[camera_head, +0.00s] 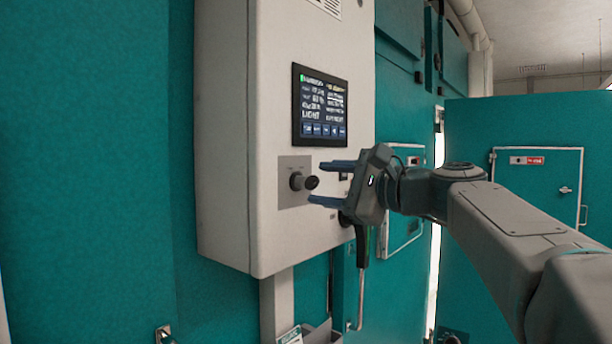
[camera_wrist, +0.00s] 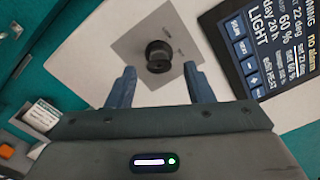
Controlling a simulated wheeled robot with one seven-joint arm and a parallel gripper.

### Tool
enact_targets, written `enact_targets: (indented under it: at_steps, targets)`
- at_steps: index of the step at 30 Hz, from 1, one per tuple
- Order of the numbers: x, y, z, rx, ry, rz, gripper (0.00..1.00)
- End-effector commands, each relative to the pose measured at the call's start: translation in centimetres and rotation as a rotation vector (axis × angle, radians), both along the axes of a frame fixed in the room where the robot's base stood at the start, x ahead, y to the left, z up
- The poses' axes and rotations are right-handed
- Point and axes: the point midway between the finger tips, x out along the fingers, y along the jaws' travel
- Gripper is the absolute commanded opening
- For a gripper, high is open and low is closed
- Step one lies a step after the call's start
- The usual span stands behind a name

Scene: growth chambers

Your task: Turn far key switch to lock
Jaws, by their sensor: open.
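The key switch (camera_head: 301,181) is a dark round knob on a square grey plate (camera_head: 290,194), on the front of a pale control box (camera_head: 225,150). In the wrist view the knob (camera_wrist: 158,55) sits just beyond and between my two fingertips. My gripper (camera_head: 320,183) is open, its blue-grey fingers pointing at the knob, one above and one below it in the head view. I cannot tell whether the fingertips touch it. In the wrist view my gripper (camera_wrist: 158,84) shows nothing held.
A touch screen (camera_head: 320,106) is above the switch. A dark handle-like rod (camera_head: 362,275) hangs below my gripper. Teal chamber walls (camera_head: 100,150) surround the box, and a teal door (camera_head: 540,175) stands at right. In the wrist view an orange button (camera_wrist: 7,151) is at lower left.

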Motion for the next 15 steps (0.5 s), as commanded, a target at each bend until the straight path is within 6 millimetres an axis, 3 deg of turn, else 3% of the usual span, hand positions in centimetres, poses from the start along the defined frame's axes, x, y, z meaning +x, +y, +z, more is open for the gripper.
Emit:
enact_targets:
  at_steps: [6,15]
  targets:
    - [1.7,2.2,0.1,0.0,0.002,0.002,0.47]
    - [2.1,2.8,0.0,-0.001,-0.001,0.001,0.47]
